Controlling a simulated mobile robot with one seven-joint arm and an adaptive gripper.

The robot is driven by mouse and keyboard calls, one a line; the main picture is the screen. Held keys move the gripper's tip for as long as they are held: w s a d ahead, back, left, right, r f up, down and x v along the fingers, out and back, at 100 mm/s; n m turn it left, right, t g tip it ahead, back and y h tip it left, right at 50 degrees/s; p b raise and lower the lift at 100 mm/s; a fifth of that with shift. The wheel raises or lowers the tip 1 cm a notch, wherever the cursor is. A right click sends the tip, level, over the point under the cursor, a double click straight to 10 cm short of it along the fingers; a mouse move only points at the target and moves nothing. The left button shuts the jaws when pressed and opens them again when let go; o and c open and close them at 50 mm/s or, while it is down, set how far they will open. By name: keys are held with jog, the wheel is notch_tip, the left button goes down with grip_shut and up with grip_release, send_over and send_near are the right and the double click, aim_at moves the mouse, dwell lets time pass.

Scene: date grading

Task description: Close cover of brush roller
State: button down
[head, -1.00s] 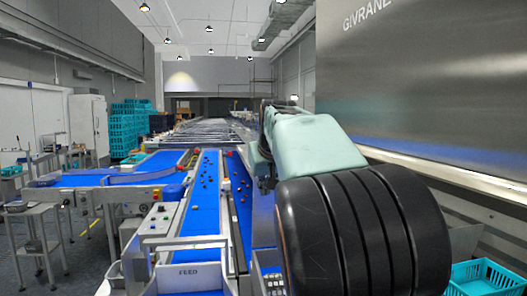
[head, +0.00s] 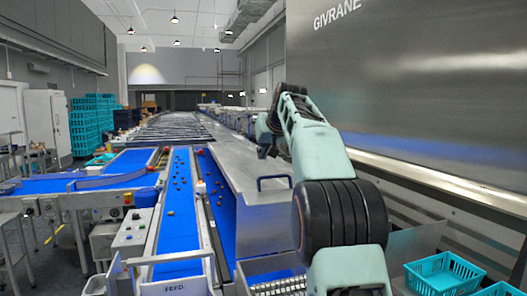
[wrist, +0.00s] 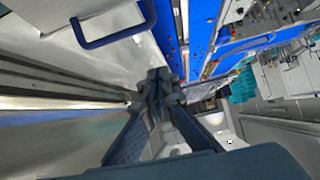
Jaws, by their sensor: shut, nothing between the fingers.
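A long steel cover (head: 232,160) lies along the right side of the blue belts in the head view. I take it for the brush roller cover; no label shows. A blue U-shaped handle (head: 274,178) stands at its near end. In the wrist view the handle (wrist: 112,38) is at upper left, on a shiny steel surface (wrist: 75,65). My gripper (head: 264,153) is above the cover, beyond the handle in the picture. Its fingertips (wrist: 156,86) meet in the wrist view, shut and empty, apart from the handle. I cannot tell how far open the cover stands.
A big steel machine wall (head: 420,90) stands close on the right, with a pale ledge below it. Turquoise crates (head: 445,272) are at lower right. Blue belts (head: 180,215) with small dates run at left, ending at a FEED plate (head: 176,287).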

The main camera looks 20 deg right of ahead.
jog(key=shift+w+f, duration=0.3)
jog(key=shift+f, duration=0.7)
jog(key=shift+w+f, duration=0.3)
jog(key=shift+f, duration=0.7)
jog(key=shift+w+f, duration=0.3)
jog(key=shift+f, duration=0.7)
jog(key=shift+f+b, duration=0.1)
jog(key=shift+b, duration=0.3)
